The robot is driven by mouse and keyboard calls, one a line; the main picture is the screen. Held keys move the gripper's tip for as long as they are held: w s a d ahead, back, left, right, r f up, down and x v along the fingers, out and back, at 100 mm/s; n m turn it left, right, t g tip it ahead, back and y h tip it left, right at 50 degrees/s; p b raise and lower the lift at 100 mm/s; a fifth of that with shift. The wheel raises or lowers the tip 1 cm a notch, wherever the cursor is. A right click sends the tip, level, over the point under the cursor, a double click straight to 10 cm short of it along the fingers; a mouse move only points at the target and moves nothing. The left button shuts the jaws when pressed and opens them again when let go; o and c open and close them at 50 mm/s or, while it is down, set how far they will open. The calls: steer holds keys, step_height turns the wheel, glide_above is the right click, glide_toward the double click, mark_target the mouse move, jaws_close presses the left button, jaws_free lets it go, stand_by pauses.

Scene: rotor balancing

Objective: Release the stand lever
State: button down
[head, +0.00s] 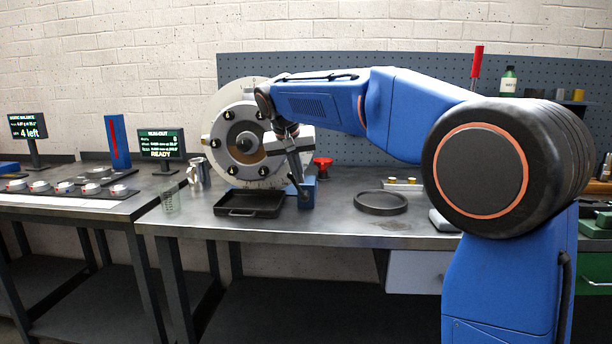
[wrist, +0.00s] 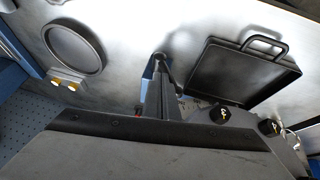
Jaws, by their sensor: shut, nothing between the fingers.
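The rotor (head: 243,145), a large pale disc with a dark-ringed hub and several black knobs, stands upright on the bench. A small blue stand block (head: 308,193) sits at its lower right, with a short black lever (head: 293,181) at its front left. My gripper (head: 299,178) is shut and empty, pointing down right by the lever. In the wrist view my closed fingers (wrist: 157,95) reach toward the lever's dark round end (wrist: 160,58), with blue behind it. I cannot tell whether they touch. My arm hides part of the rotor's right side.
A black tray (head: 250,204) with a handle lies left of the block. A round dark dish (head: 381,203) is to the right, and a red knob (head: 323,164) stands behind. The run-out screen (head: 161,143) reads READY.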

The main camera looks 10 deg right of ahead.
steer(key=h, duration=0.1)
steer(key=a, duration=0.1)
steer(key=a+h, duration=0.1)
steer(key=shift+w+a+f+n+g+h, duration=0.1)
steer(key=shift+w+f+n+g+h, duration=0.2)
steer(key=shift+w+f+n+g, duration=0.1)
steer(key=shift+w+a+f+n+g+h, duration=0.15)
steer(key=shift+w+a+f+n+h, duration=0.05)
steer(key=shift+a+f+h, duration=0.45)
steer(key=shift+w+a+f+n+g+h, duration=0.15)
steer(key=shift+a+f+n+h, duration=0.05)
steer(key=shift+a+f+h, duration=0.4)
steer(key=shift+a+f, duration=0.15)
steer(key=shift+f, duration=0.05)
